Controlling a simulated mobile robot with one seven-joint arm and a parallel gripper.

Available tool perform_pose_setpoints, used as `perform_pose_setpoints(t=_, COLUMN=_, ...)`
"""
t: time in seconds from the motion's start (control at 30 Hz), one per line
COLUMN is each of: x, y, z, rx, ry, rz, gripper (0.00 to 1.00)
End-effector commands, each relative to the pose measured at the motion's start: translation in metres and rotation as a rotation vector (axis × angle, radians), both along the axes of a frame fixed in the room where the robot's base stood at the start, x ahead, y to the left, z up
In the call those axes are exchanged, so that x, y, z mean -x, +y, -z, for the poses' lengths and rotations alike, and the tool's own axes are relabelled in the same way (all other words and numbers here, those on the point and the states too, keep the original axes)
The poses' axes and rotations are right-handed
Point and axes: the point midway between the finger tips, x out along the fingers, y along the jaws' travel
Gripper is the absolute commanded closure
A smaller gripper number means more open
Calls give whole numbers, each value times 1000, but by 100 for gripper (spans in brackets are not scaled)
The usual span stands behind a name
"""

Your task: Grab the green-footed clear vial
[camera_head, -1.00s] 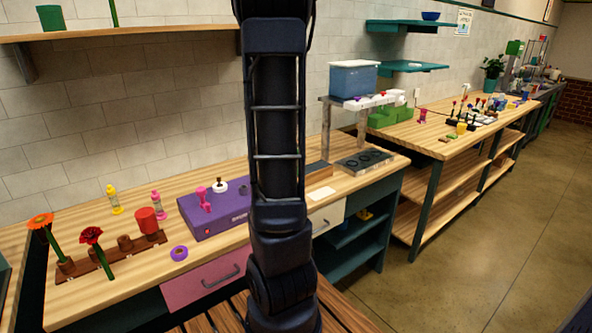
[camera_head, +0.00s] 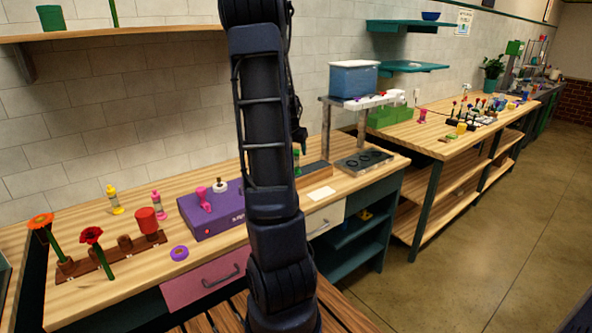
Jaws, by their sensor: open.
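A small upright thing with green on it (camera_head: 297,168) stands on the near workbench, just right of my arm. It looks like the green-footed vial, but my arm hides part of it, and its clear body is hard to make out. My gripper (camera_head: 300,147) shows small and dark beside the arm, pointing down just above the green thing. Its jaws are open. I cannot tell whether the fingers are around the vial or only over it. A yellow-footed vial (camera_head: 115,199) and a pink-footed vial (camera_head: 157,205) stand at the left.
A purple box (camera_head: 208,215) sits left of the arm. A brown flower rack (camera_head: 108,262), a red cup (camera_head: 146,220) and a purple ring (camera_head: 179,253) are further left.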

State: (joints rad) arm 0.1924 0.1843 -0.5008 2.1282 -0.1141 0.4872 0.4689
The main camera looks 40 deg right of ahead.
Motion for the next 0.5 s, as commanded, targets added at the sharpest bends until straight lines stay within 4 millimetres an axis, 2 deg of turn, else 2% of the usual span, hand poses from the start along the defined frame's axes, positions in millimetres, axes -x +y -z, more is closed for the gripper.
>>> perform_pose_setpoints(t=0.3, x=-10, y=-9, z=36, rx=-1, ry=3, rz=1, gripper=44)
perform_pose_setpoints(t=0.5, x=-12, y=-12, z=44, rx=1, ry=0, rz=0, gripper=44)
